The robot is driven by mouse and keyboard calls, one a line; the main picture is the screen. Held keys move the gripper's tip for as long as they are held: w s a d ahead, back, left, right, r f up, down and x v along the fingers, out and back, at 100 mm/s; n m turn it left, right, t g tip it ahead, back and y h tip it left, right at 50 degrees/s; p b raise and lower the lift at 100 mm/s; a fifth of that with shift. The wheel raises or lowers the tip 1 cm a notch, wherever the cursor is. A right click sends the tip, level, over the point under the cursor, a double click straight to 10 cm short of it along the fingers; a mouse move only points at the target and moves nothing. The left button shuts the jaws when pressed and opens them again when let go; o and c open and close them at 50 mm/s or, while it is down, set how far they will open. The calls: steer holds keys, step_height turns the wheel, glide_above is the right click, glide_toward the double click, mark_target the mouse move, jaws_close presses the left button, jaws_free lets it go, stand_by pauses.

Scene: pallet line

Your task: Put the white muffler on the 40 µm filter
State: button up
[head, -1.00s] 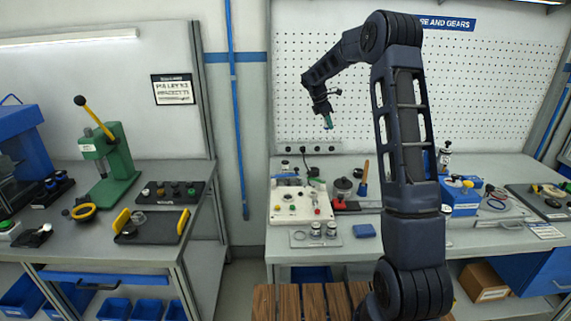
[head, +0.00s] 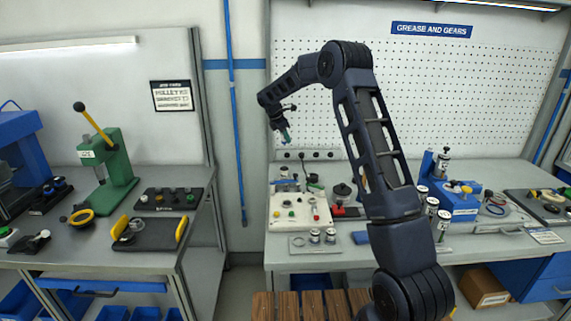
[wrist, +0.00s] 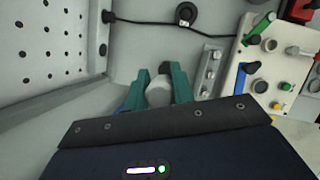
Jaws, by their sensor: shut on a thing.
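My gripper (head: 286,135) hangs above the back of the right bench, in front of the pegboard. In the wrist view its teal fingers (wrist: 160,76) are closed around a pale round thing (wrist: 159,95), which looks like the white muffler; the fingers hide its sides. The 40 µm filter cannot be made out by its label.
A narrow strip with small metal fittings (wrist: 208,72) lies beside the panel, near a black cable (wrist: 145,21). A red-based device (head: 345,211) stands right of the panel. Several jars (head: 432,206) and a blue box (head: 463,203) stand beyond my arm. The left bench holds a green press (head: 118,165).

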mark_target(286, 168)
step_height(286, 168, down, 13)
steer(key=shift+r, duration=0.1)
stand_by(0.5)
steer(key=shift+f, duration=0.2)
steer(key=o, duration=1)
